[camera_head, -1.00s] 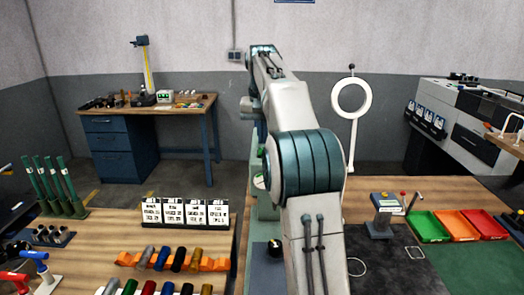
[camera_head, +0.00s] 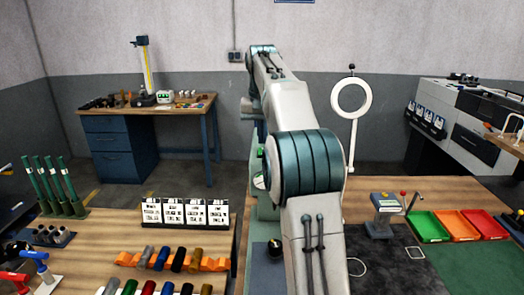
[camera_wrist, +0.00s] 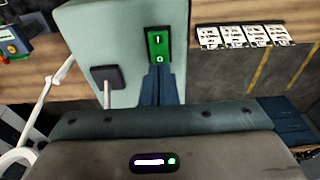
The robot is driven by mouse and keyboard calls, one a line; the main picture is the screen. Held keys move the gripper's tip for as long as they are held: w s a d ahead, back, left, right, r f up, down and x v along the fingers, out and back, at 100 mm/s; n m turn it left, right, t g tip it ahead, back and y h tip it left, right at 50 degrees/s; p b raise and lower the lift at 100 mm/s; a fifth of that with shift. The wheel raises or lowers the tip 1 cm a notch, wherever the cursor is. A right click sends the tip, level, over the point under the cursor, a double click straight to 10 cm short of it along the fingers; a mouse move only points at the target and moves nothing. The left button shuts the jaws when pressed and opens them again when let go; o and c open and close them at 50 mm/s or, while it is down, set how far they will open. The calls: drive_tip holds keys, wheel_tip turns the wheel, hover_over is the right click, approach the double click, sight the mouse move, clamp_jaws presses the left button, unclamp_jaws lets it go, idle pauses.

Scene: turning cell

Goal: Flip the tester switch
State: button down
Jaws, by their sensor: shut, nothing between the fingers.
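A green rocker switch (camera_wrist: 158,44) in a black frame, marked I above and O below, sits on a pale green housing (camera_wrist: 122,30) in the wrist view. I cannot tell which side of the rocker is pressed in. My gripper (camera_wrist: 158,72) is shut and empty, its dark blue fingers together. The fingertips show at the lower edge of the switch, over the O end; I cannot tell whether they touch it. In the head view the housing (camera_head: 268,208) is partly hidden behind my arm, and my gripper is hidden there.
A dark square pad (camera_wrist: 107,76) is on the same housing, left of the switch. A white ring on a stand (camera_head: 351,98) rises right of my arm. Label cards (camera_head: 186,212) stand on the left bench. A small grey device (camera_head: 383,215) and coloured trays (camera_head: 428,227) are on the right.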

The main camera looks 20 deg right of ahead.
drive_tip(key=shift+f+b, duration=0.65)
drive_tip(key=shift+f, duration=0.3)
idle(0.6)
wheel_tip(320, 180, up, 3)
drive_tip(key=p, duration=0.3)
drive_tip(key=shift+f, duration=0.15)
drive_tip(key=shift+r, duration=2.2)
drive_tip(key=s+a+f+n+b, duration=0.1)
drive_tip(key=s+a+f, duration=0.2)
drive_tip(key=s, duration=0.2)
drive_tip(key=s+a+f+n+t+b, duration=0.1)
drive_tip(key=s+a+f, duration=0.15)
drive_tip(key=s, duration=0.35)
drive_tip(key=s+a+f+n+b, duration=0.1)
drive_tip(key=s+a+f+b, duration=0.15)
drive_tip(key=s, duration=0.25)
drive_tip(key=s+a+f+b, duration=0.1)
drive_tip(key=s+a+f, duration=0.1)
drive_tip(key=s+f, duration=0.6)
drive_tip(key=s+a+f+n+t+b, duration=0.1)
drive_tip(key=s+a+f, duration=0.1)
drive_tip(key=s+f, duration=0.6)
drive_tip(key=shift+s+a+f+n+y, duration=0.3)
drive_tip(key=shift+s+f+y, duration=0.1)
drive_tip(key=shift+s, duration=0.4)
